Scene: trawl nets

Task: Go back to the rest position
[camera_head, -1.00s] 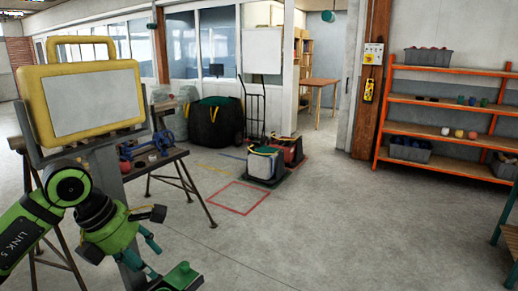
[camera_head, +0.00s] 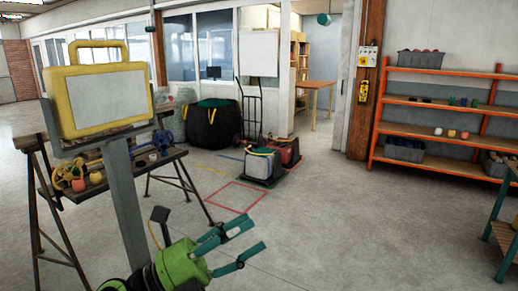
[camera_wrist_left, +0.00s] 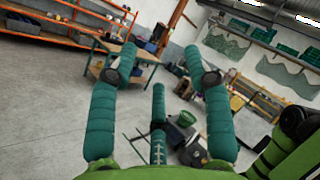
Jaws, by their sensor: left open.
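My left gripper (camera_head: 250,243) is at the bottom centre of the head view, in front of the bare floor. Its two teal fingers are spread apart with nothing between them. In the left wrist view the two padded teal fingers (camera_wrist_left: 160,78) stand well apart and hold nothing. The gripper touches no object that I can see. My right gripper is not visible in the head view.
A yellow-framed panel (camera_head: 98,100) on a grey post stands close at left, before a trestle table (camera_head: 95,187) with parts on it. Orange shelves (camera_head: 440,103) stand at right, near a green-legged bench (camera_head: 503,238). The middle floor (camera_head: 340,215) is clear.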

